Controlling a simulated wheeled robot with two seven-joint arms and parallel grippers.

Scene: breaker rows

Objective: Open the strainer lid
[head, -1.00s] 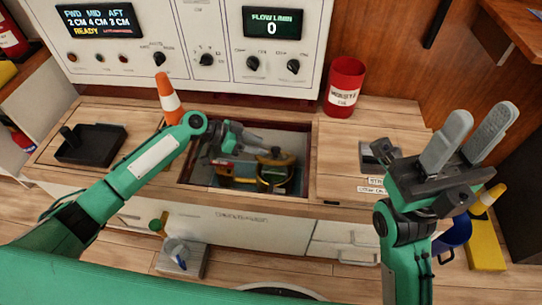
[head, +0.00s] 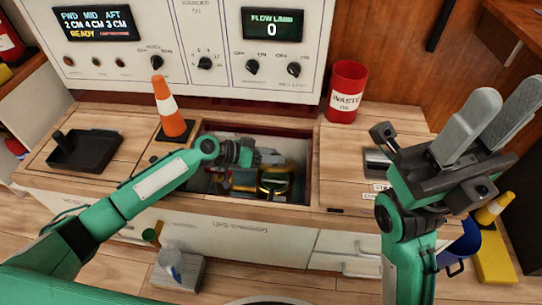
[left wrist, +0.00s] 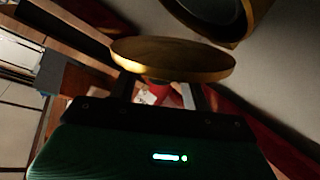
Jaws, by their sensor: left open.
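The strainer (head: 277,184), a brass-rimmed round fitting, sits down in the open recess in the counter, partly hidden by my left gripper. My left gripper (head: 272,157) is over the recess, above the brass parts. In the left wrist view a flat brass disc (left wrist: 172,58) lies across the front of the open fingers; I cannot tell if it touches them or if it is the lid. A second brass ring (left wrist: 240,18) with a dark middle shows behind it. My right gripper (head: 490,118) is raised at the right, its fingers apart and empty.
An orange cone (head: 170,110) stands at the recess's left edge. A black tray (head: 85,150) lies further left. A red waste can (head: 346,92) stands behind on the right. The control panel (head: 190,45) rises behind. The wooden counter right of the recess is mostly clear.

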